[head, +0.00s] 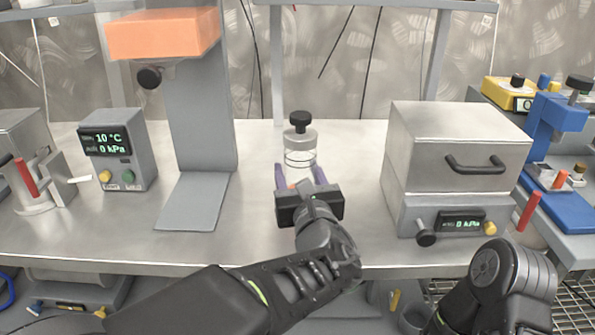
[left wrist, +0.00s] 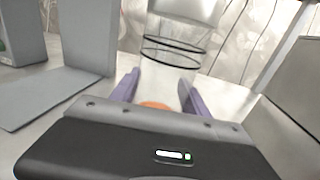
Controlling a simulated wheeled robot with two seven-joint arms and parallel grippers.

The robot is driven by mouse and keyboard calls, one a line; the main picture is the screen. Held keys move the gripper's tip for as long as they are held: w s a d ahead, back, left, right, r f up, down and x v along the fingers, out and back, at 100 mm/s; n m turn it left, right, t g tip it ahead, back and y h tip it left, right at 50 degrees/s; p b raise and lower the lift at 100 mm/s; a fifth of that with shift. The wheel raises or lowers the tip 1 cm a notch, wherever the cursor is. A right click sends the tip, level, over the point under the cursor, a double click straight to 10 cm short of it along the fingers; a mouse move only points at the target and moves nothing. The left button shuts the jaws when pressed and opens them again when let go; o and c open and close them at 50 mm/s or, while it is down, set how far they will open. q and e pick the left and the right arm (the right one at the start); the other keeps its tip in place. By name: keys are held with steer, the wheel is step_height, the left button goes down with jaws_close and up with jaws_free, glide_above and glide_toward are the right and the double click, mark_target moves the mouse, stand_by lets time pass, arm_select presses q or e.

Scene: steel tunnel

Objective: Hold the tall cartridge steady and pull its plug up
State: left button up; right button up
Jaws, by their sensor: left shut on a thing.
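The tall cartridge (head: 300,146) stands upright on the steel bench in the middle of the head view. It has a clear body with dark rings, a grey upper part and a black plug (head: 300,119) seated on top. In the left wrist view its ringed body (left wrist: 172,48) rises ahead of the fingers, and the plug is out of frame. An orange patch shows low between the fingers. My left gripper (head: 301,178) has its purple fingers on either side of the cartridge's lower body, shut on it. My right gripper is not in view; only my right arm shows at lower right.
A grey stand with an orange head (head: 162,34) and a display box (head: 118,150) stand left. A steel box with a handle (head: 457,150) stands close on the right. A blue device (head: 556,125) is further right. The bench front between stand and box is clear.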

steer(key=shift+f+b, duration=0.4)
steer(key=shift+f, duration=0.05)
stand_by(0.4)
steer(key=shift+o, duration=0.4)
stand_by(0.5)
